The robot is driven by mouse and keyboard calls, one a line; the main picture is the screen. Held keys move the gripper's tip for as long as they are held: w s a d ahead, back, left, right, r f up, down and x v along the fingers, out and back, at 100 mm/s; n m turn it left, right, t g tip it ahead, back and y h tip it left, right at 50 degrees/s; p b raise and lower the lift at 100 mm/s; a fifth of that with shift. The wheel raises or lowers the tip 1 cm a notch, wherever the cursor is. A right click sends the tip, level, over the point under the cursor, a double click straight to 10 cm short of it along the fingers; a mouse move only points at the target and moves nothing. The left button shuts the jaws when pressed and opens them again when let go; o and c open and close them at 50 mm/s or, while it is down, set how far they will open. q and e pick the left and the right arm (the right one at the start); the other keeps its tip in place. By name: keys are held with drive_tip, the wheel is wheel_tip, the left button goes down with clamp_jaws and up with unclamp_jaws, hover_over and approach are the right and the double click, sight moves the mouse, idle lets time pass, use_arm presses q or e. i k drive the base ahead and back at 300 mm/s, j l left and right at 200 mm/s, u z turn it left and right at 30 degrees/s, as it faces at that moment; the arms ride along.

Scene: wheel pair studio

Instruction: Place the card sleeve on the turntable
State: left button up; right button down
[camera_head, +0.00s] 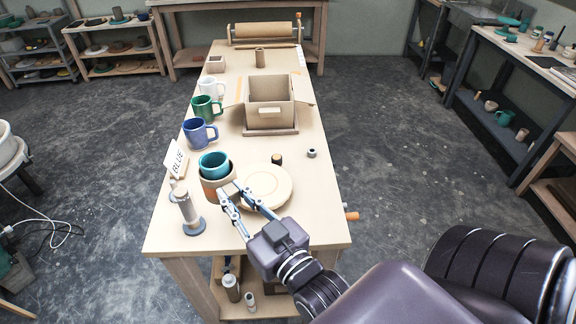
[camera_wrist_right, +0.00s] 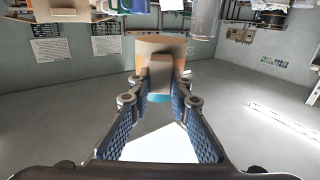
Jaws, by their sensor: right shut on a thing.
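The card sleeve (camera_head: 212,189) is a tan-brown band around the lower part of a teal cup (camera_head: 214,161), whose rim stands out above it. My right gripper (camera_head: 236,188) reaches in from the lower right, its fingers shut on the near side of the sleeve. In the right wrist view the fingers (camera_wrist_right: 160,82) close on a pale tan tab of the sleeve (camera_wrist_right: 160,45); a little teal shows below it. Whether the sleeve touches the table I cannot tell. The turntable (camera_head: 272,180), a pale round disc, is just right of the sleeve, partly behind the fingers. My left gripper is not in view.
Left of the sleeve stand a "BLUE" sign (camera_head: 176,158) and a grey cylinder on a round base (camera_head: 188,212). Blue (camera_head: 199,134), green (camera_head: 207,109) and white (camera_head: 211,88) mugs line the left edge.

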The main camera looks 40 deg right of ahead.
sight(261, 188)
drive_tip(key=i+j+z, duration=0.2)
drive_tip(key=z, duration=0.2)
drive_tip(key=i+j+z, duration=0.1)
drive_tip(key=j+z, duration=0.65)
drive_tip(key=i+j+z, duration=0.1)
drive_tip(key=j+z, duration=0.25)
drive_tip(key=j, duration=0.15)
